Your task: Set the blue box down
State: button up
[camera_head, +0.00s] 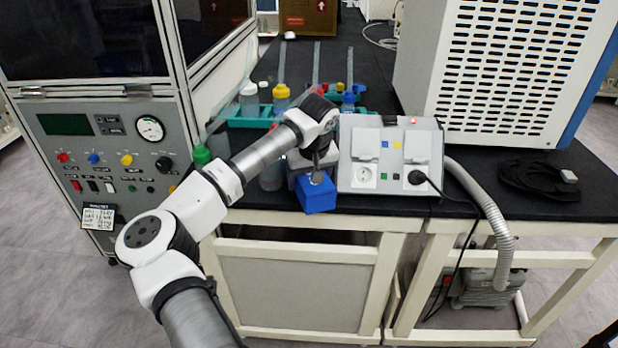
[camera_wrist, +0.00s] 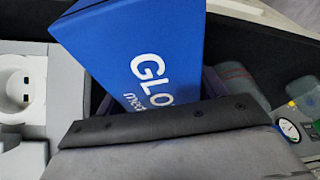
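The blue box (camera_head: 317,196) is at the front edge of the black table, just left of the grey socket panel. It hangs at the end of my arm, and whether its underside touches the table cannot be told. In the wrist view the blue box (camera_wrist: 140,50) shows white lettering and sits tilted against my gripper (camera_wrist: 205,85). My gripper (camera_head: 314,176) appears shut on it, though its fingertips are mostly hidden by the box.
The socket panel (camera_head: 388,155) stands close on the right, with a plug and hose. Bottles in a green rack (camera_head: 252,122) stand behind my arm. A large vented white machine (camera_head: 500,70) fills the back right.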

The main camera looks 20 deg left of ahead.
jog(key=shift+r, duration=0.15)
jog(key=v, duration=1.2)
jog(key=shift+r+b, duration=0.1)
jog(key=shift+b, duration=0.25)
